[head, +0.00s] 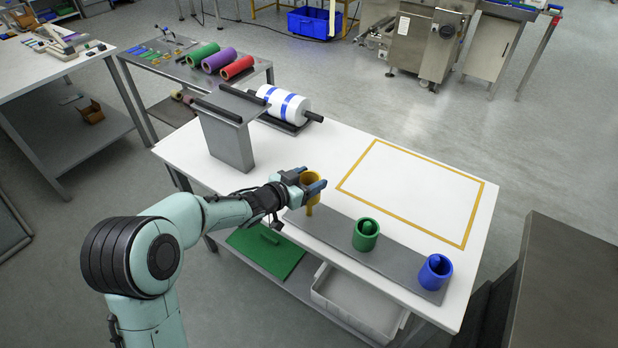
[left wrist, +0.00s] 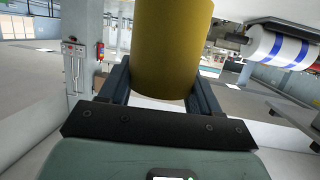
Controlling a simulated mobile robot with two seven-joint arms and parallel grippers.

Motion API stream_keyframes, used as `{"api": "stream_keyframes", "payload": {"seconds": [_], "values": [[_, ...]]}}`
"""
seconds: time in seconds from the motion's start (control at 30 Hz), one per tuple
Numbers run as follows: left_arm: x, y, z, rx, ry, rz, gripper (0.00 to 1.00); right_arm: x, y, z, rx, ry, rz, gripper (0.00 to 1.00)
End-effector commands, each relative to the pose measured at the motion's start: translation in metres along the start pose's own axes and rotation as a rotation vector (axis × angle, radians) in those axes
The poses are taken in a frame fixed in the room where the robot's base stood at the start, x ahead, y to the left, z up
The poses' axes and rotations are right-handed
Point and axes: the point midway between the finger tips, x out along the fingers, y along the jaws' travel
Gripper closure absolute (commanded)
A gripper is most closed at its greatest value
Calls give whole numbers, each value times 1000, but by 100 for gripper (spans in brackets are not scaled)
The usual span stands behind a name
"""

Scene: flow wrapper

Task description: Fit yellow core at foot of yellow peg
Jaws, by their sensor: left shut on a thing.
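My left gripper (head: 305,184) is shut on the yellow core (head: 313,177), a hollow cylinder held upright. In the left wrist view the yellow core (left wrist: 172,50) fills the space between the two fingers. The yellow peg (head: 309,209) shows just below the core, at the left end of the grey base strip (head: 330,231). The core appears above or around the upper part of the peg; I cannot tell how far the peg reaches inside. A green core (head: 366,236) and a blue core (head: 435,273) stand around their own pegs on the strip. My right gripper is out of view.
A grey stand (head: 229,143) and a white roll with blue bands (head: 285,103) are at the back left of the white table. A yellow-outlined rectangle (head: 410,190) on the right is empty. A side table holds green, purple and red rolls (head: 237,67).

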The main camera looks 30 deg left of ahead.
Motion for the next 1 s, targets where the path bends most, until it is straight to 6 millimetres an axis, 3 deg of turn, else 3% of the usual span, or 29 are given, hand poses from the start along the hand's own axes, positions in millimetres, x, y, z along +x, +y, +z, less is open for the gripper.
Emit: {"api": "stream_keyframes", "payload": {"seconds": [0.5,0.9,0.93,1.0], "values": [[9,0,30,0,-1,0,67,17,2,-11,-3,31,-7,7],[10,0,32,0,0,0,67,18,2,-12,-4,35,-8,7],[10,0,32,0,0,0,28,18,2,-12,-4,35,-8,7],[10,0,32,0,0,0,8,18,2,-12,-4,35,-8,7]]}}
